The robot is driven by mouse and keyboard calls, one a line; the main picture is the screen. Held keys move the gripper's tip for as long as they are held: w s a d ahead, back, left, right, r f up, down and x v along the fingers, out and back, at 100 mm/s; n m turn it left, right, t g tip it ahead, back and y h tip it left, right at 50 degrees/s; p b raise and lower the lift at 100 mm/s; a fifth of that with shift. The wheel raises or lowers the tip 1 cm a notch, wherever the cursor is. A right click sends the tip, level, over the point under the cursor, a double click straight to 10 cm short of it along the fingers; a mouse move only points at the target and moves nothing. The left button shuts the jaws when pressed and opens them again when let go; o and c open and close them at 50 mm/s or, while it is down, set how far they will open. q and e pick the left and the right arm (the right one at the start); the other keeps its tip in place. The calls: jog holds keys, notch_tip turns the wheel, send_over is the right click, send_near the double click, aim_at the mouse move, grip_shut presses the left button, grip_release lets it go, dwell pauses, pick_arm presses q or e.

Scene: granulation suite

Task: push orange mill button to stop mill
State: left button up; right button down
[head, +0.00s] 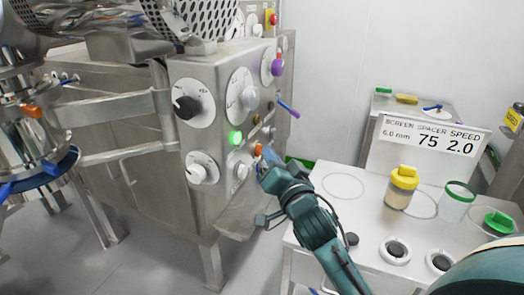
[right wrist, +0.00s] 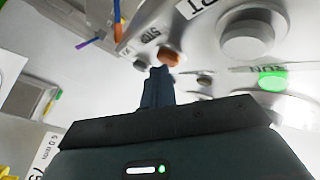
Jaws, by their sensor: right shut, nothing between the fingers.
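The orange mill button (head: 258,149) sits on the front of the steel control panel (head: 207,118), right of a lit green button (head: 235,138). My right gripper (head: 266,158) is shut and empty, with its tips right at the orange button. In the right wrist view the shut fingertips (right wrist: 160,73) are just below the orange button (right wrist: 169,57), touching it or very nearly so; I cannot tell which. The green button (right wrist: 271,81) glows there at the right. My left gripper is not in view.
Black (head: 187,107) and white (head: 199,172) knobs protrude from the panel near the buttons. A white bench (head: 310,235) at the right holds a yellow-capped jar (head: 402,187), a green-rimmed jar (head: 457,202) and a sign (head: 433,135). Open floor lies at the lower left.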

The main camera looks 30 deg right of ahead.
jog(key=shift+w+a, duration=0.15)
dwell(0.5)
jog(key=shift+s+d, duration=0.6)
jog(key=shift+s, duration=0.15)
jog(key=shift+s+d+p, duration=0.8)
jog(key=shift+s+d, duration=0.85)
jog(key=shift+s, duration=0.25)
